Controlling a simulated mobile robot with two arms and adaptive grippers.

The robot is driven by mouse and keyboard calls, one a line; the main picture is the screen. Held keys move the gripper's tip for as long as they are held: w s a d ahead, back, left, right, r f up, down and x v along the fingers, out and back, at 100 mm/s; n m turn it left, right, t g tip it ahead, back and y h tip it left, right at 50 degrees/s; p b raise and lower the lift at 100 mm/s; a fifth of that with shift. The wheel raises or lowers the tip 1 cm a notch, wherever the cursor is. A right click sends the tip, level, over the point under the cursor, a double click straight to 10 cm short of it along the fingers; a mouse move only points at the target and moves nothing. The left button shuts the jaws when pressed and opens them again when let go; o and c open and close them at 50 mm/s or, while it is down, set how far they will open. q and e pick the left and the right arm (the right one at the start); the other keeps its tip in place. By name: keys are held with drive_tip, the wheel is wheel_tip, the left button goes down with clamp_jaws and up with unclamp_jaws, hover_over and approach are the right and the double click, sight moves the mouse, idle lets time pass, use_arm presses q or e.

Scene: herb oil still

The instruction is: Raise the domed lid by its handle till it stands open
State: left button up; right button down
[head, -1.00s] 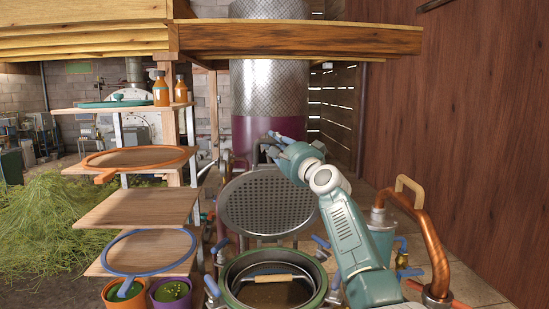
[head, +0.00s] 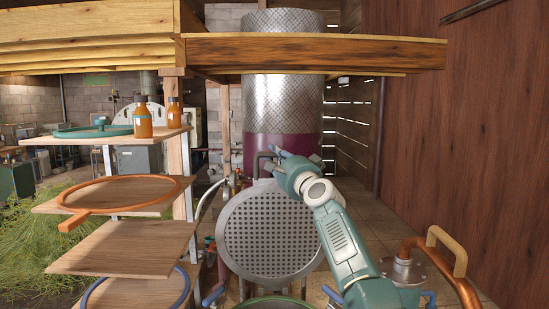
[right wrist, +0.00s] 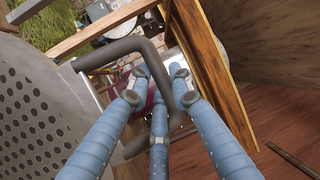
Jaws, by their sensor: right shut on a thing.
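The domed lid (head: 272,232) stands raised behind the pot, its round perforated underside facing me, close to upright. Its dome is hidden behind that face. The lid's dark bar handle (head: 258,160) shows above its top edge. In the right wrist view the handle (right wrist: 122,49) is a bent dark bar, with the perforated lid face (right wrist: 35,110) at the left. My right gripper (head: 272,160) is at the handle; its blue fingers (right wrist: 160,95) are closed around the bar in the right wrist view. My left gripper is out of view.
The pot's green rim (head: 275,303) shows at the bottom edge. A wooden beam (head: 315,50) crosses above the gripper. Shelves with bottles (head: 143,120) and an orange ring (head: 125,190) stand left. A copper pipe (head: 465,290) and wooden handle (head: 447,248) stand right.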

drive_tip(key=shift+r, duration=0.5)
drive_tip(key=c, duration=1.9)
unclamp_jaws()
drive_tip(key=shift+s, duration=0.1)
drive_tip(key=o, duration=0.4)
drive_tip(key=shift+s+d+f, duration=0.1)
drive_tip(key=shift+s+f, duration=0.3)
drive_tip(key=shift+s, duration=0.1)
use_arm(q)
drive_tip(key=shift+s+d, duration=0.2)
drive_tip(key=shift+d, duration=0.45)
use_arm(e)
drive_tip(key=v, duration=1)
drive_tip(key=shift+s+f, duration=0.2)
drive_tip(key=shift+s, duration=0.15)
